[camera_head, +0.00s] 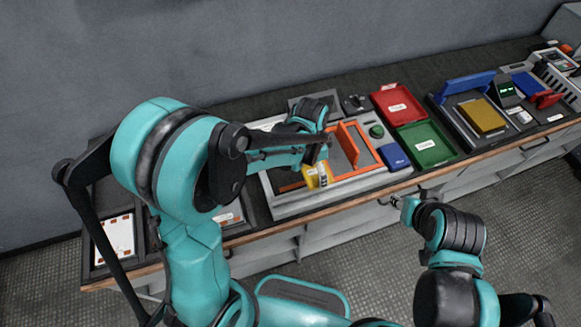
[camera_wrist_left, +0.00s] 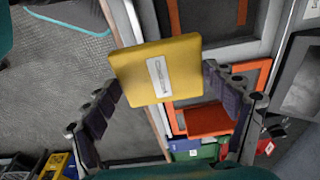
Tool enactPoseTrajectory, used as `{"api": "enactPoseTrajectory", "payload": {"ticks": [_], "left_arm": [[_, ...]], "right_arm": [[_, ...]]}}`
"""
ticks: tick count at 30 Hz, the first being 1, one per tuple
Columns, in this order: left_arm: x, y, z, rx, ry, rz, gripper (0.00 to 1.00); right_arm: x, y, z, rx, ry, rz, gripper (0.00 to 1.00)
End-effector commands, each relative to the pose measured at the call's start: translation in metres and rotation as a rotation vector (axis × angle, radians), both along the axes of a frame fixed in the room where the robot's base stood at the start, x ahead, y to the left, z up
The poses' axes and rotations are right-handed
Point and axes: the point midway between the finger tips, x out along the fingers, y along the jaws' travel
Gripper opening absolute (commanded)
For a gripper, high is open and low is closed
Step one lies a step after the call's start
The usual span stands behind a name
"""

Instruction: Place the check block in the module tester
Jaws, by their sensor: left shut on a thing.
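A yellow block with a white label (camera_wrist_left: 157,70) is between the fingers of my left gripper (camera_wrist_left: 165,88). In the head view the yellow block (camera_head: 311,178) is partly hidden by my left gripper (camera_head: 318,167), which is shut on it above the front of a grey, orange-framed station (camera_head: 366,159). Another grey device (camera_head: 454,120) at the right has a raised blue lid (camera_head: 466,88) and a yellow slab (camera_head: 482,116); a small display (camera_head: 506,91) stands beside it. I cannot tell which is the module tester. My right gripper (camera_head: 397,204) is in front of the bench, its opening unclear.
A red tray (camera_head: 397,104) and a green tray (camera_head: 425,145) lie between the two stations. A blue block (camera_head: 394,157) is by the orange frame. An upright orange plate (camera_head: 348,145) stands inside the frame. A white-and-orange panel (camera_head: 116,238) lies at the far left.

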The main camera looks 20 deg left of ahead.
Motion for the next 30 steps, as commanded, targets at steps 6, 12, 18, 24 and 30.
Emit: {"api": "enactPoseTrajectory", "payload": {"ticks": [6,12,18,24,30], "left_arm": [[0.024,0.046,-0.034,0.002,0.0,0.006,0.26],[0.042,0.082,-0.058,0.001,-0.001,0.005,0.26],[0.049,0.096,-0.066,0.0,-0.001,0.002,0.26],[0.049,0.097,-0.09,0.0,-0.001,0.002,0.26],[0.049,0.097,-0.107,0.0,-0.001,0.002,0.26]], "right_arm": [[0.0,0.0,-0.017,0.0,0.0,0.0,0.4],[0.0,0.0,-0.027,0.0,0.0,0.0,0.4],[0.0,0.0,-0.029,0.0,0.0,0.0,0.4],[0.0,0.0,-0.039,0.0,0.0,0.0,0.4],[0.0,0.0,-0.044,0.0,0.0,0.0,0.4]]}}
